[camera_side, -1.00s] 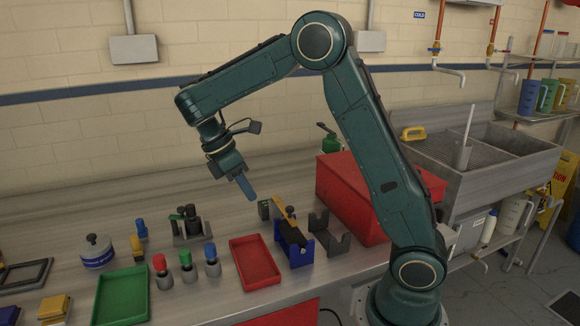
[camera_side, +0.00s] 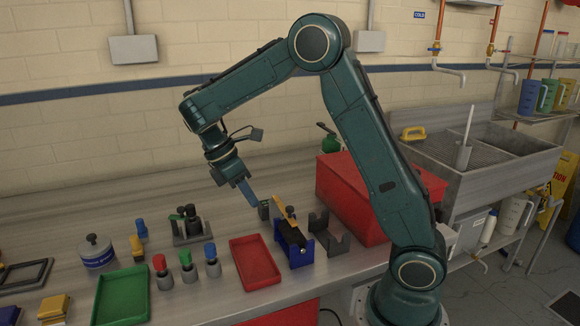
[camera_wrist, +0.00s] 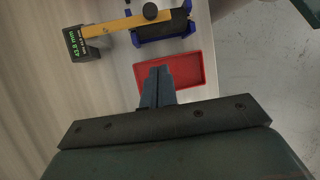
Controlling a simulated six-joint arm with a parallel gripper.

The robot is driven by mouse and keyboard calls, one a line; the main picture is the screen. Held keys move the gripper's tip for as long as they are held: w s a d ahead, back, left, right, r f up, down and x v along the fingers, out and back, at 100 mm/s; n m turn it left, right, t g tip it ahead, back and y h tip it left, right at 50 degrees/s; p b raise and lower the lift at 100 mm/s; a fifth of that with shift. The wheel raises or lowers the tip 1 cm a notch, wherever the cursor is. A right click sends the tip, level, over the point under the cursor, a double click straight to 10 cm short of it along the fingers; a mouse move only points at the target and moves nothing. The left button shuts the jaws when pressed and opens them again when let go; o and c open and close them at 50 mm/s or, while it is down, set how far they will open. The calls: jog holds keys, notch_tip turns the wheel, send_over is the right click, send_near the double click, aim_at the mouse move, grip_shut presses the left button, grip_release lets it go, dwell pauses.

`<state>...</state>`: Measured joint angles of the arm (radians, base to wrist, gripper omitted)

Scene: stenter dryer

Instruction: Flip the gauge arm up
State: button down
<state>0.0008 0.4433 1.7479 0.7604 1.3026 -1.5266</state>
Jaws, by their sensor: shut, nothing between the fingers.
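The gauge has a dark box with a green lit readout, about 43.8 mm (camera_wrist: 80,42), and a yellow-orange gauge arm (camera_wrist: 122,23) with a black knob (camera_wrist: 150,11). The arm reaches across a black roller (camera_wrist: 172,22) lying in a blue cradle (camera_wrist: 157,37). In the side view the box (camera_side: 264,210) stands just behind the blue cradle (camera_side: 294,253), with the gauge arm (camera_side: 281,206) lying over the roller. My gripper (camera_side: 253,201) is shut and empty, above the bench by the gauge box. In the wrist view its fingertips (camera_wrist: 158,71) point toward the gauge, apart from it.
A red tray (camera_side: 254,263) lies left of the blue cradle, and an empty grey cradle (camera_side: 335,243) to its right. A large red box (camera_side: 350,195) stands behind on the right. Several coloured-top bottles and a green tray (camera_side: 122,295) are further left.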

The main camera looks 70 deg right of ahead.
aim_at(288, 222)
jog(key=x, duration=0.8)
jog(key=shift+s+f, duration=0.15)
jog(key=shift+f, duration=0.1)
jog(key=shift+s+d+r, duration=0.4)
jog(key=shift+d+r, duration=0.2)
jog(key=shift+r, duration=0.1)
jog(key=shift+s+d+r, duration=0.45)
jog(key=shift+d+r, duration=0.1)
jog(key=shift+r, duration=0.15)
jog(key=shift+w+d+r+g+y, duration=0.25)
jog(key=shift+r+g+y, duration=0.25)
jog(key=shift+r, duration=0.15)
jog(key=w+d+r, duration=0.3)
jog(key=r, duration=0.2)
jog(key=shift+w+d, duration=0.2)
jog(key=shift+w, duration=0.05)
dwell(0.5)
jog(key=shift+s+a+f, duration=0.1)
jog(key=shift+s+a, duration=0.05)
jog(key=shift+s, duration=0.05)
dwell(0.6)
